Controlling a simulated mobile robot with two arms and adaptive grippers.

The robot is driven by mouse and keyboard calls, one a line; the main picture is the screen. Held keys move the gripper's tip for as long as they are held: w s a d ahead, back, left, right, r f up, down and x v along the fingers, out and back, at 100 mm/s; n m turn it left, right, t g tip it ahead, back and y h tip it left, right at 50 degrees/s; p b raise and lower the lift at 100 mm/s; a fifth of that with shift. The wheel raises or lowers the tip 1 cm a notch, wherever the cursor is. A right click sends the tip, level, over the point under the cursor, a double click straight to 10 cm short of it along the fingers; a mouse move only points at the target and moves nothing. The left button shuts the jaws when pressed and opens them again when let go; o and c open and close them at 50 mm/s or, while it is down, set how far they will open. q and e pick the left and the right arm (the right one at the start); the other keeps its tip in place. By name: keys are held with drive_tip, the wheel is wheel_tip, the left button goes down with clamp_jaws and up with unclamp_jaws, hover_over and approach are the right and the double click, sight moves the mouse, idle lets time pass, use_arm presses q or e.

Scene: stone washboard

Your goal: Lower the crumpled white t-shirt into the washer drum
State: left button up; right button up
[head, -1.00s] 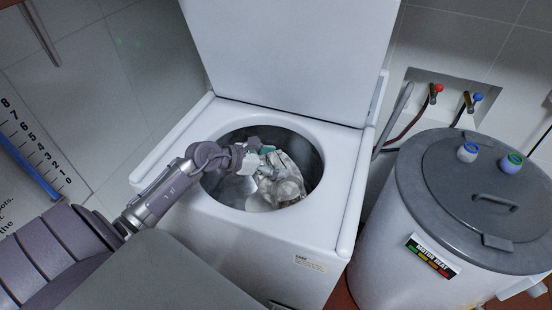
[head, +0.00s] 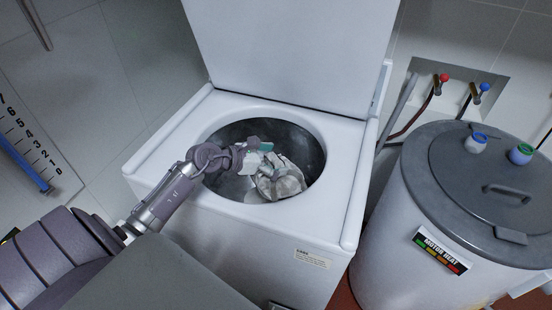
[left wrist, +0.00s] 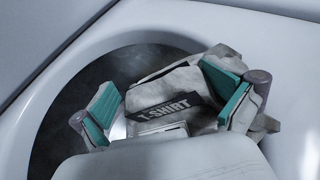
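The crumpled white t-shirt (head: 280,180) is inside the round opening of the washer drum (head: 312,150). In the left wrist view the t-shirt (left wrist: 165,85) shows a dark label reading "T-SHIRT". My left gripper (head: 257,156) is at the drum opening, over the upper left of the shirt. In the left wrist view the teal-padded fingers of my left gripper (left wrist: 168,103) are spread wide. A gap shows between the left finger and the cloth; the right finger overlaps the shirt's edge. The shirt's underside is hidden. My right gripper is not in view.
The white washer (head: 335,215) has its lid (head: 290,45) raised behind the opening. A white cylindrical tank (head: 400,205) with a grey lid stands close on the right. Red and blue taps (head: 443,78) are on the wall behind it.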

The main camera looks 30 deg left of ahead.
use_arm(q)
drive_tip(key=f, duration=0.1)
drive_tip(key=s+f, duration=0.1)
drive_tip(key=f, duration=0.1)
drive_tip(key=shift+s+d+f+g, duration=0.1)
drive_tip(key=shift+s+d+g, duration=0.05)
drive_tip(key=shift+d+g, duration=0.15)
drive_tip(key=shift+s, duration=0.1)
drive_tip(key=w+r+v, duration=0.1)
drive_tip(key=r+v, duration=0.1)
drive_tip(key=v, duration=1)
drive_tip(key=shift+a+r, duration=0.25)
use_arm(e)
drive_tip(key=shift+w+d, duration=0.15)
use_arm(q)
drive_tip(key=shift+s+d, duration=0.1)
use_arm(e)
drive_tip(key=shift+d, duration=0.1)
